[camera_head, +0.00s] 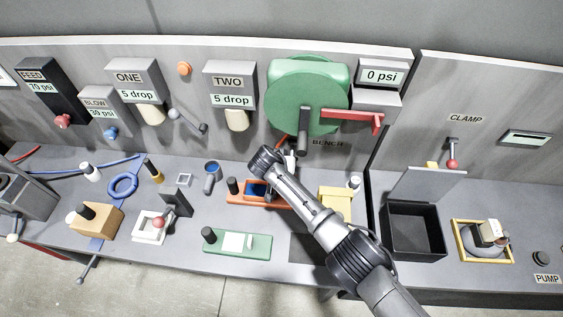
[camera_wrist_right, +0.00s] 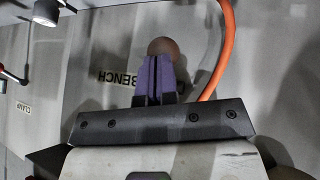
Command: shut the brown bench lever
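The brown bench lever shows in the right wrist view as a round brown knob (camera_wrist_right: 163,46) beside the BENCH label (camera_wrist_right: 124,79). Its stem is hidden. My right gripper (camera_wrist_right: 156,60) has purple fingers set side by side with only a thin dark line between them. The fingertips overlap the lower edge of the knob; I cannot tell if they touch it. In the head view my right gripper (camera_head: 290,158) is at the panel, just left of and below the BENCH label (camera_head: 328,142); my arm hides the lever there. My left gripper is not in view.
A green round housing (camera_head: 306,97) with a red handle (camera_head: 352,116) sits above the gripper. An orange hose (camera_wrist_right: 220,55) runs close to the right of the fingers. An orange tray (camera_head: 240,197), yellow block (camera_head: 336,201) and dark open bin (camera_head: 414,230) stand on the bench.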

